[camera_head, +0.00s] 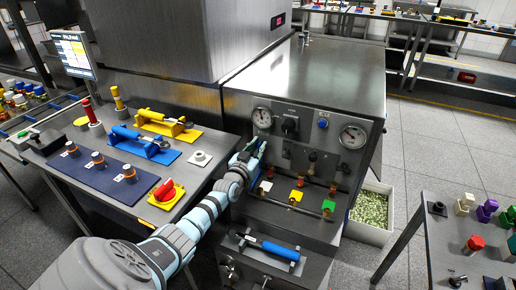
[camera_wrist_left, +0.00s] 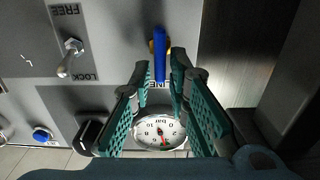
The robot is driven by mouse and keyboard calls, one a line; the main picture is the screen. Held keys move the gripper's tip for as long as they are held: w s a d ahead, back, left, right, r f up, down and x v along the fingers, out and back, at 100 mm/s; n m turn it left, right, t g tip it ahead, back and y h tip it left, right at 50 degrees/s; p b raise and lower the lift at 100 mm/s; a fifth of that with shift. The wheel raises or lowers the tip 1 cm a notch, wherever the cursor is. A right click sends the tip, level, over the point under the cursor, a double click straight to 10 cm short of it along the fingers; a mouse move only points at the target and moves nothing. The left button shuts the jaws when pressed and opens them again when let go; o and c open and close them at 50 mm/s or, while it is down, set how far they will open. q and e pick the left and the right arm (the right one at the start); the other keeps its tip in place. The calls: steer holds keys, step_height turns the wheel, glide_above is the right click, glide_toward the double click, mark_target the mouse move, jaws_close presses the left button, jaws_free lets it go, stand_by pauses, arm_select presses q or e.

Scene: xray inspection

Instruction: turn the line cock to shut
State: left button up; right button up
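The line cock (camera_wrist_left: 160,54) has a blue lever on a brass stem and shows in the left wrist view on the grey panel face. A partly hidden label sits beside the lever's end. My left gripper (camera_wrist_left: 160,72) is open, with one teal finger on each side of the lever's end; I cannot tell whether either finger touches it. In the head view my left gripper (camera_head: 253,156) is at the left side of the inspection panel (camera_head: 300,160) and hides the cock. My right gripper is in neither view.
A pressure gauge (camera_wrist_left: 160,132), a black knob (camera_wrist_left: 88,135) and a FREE/LOCK toggle switch (camera_wrist_left: 71,57) are close to the gripper. Coloured valve tags (camera_head: 296,196) and a blue-handled tool (camera_head: 268,247) are below. A bin (camera_head: 372,212) stands right of the panel.

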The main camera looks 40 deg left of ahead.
arm_select(q)
jaws_close()
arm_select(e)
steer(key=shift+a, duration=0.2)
arm_select(q)
steer(key=shift+f+m, duration=0.1)
steer(key=shift+m, duration=0.2)
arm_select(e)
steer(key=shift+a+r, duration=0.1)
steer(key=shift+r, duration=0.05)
